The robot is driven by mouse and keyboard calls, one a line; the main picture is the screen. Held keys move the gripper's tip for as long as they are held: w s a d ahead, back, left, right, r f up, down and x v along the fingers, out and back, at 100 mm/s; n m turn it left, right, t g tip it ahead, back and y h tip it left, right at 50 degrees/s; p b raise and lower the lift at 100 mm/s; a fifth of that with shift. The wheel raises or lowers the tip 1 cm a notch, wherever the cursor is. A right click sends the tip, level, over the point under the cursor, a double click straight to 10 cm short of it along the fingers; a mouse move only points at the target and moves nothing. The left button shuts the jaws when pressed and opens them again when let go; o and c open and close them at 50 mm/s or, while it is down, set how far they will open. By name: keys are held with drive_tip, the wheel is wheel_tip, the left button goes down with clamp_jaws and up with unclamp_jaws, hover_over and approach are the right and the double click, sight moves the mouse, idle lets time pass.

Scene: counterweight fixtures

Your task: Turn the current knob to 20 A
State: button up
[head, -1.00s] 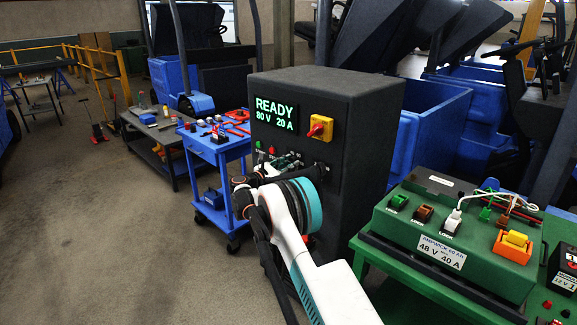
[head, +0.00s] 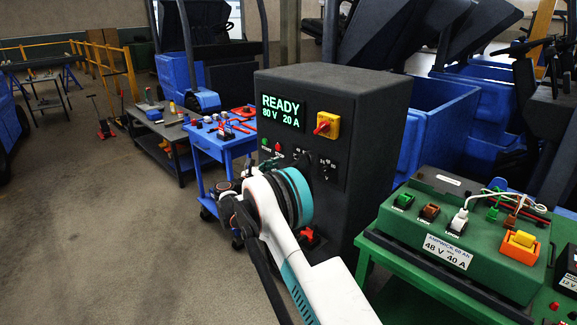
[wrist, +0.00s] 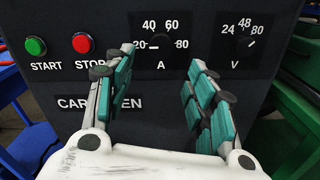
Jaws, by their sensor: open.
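The current knob (wrist: 160,44) sits on a dark panel under an A scale of 20, 40, 60 and 80. Its light pointer mark lies toward 20 at the left. My gripper (wrist: 161,60) is open, with teal-padded fingers either side of and below the knob, apart from it. In the head view, the charger cabinet (head: 345,95) has a display (head: 282,111) reading READY, 80 V, 20 A. My arm hides most of the gripper there.
A voltage knob (wrist: 248,43) is right of the current knob. Green START (wrist: 36,46) and red STOP (wrist: 82,43) buttons are left. A red-yellow switch (head: 326,125) sticks out above. A green charger (head: 450,235) stands right, a blue cart (head: 222,147) left.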

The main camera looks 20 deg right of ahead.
drive_tip(key=shift+v, duration=1.8)
drive_tip(key=s+r+m+y, duration=0.4)
drive_tip(key=s+r, duration=0.3)
drive_tip(key=r, duration=0.3)
drive_tip(key=s+a+r+m+y, duration=0.2)
drive_tip(key=s+r+m+y, duration=0.3)
drive_tip(key=s, duration=0.9)
drive_tip(key=s+a+f+m+y, duration=0.1)
drive_tip(key=s+a+m+y, duration=0.1)
drive_tip(key=s, duration=0.8)
drive_tip(key=s+a+f+m+y, duration=0.2)
drive_tip(key=s+a, duration=0.4)
drive_tip(key=s, duration=0.5)
drive_tip(key=s+a+f+m+t+y, duration=0.1)
drive_tip(key=s+a+m+y, duration=0.3)
drive_tip(key=s, duration=0.6)
drive_tip(key=shift+s+a+f+m, duration=0.4)
drive_tip(key=shift+a+f+m, duration=0.15)
drive_tip(key=shift+m, duration=0.55)
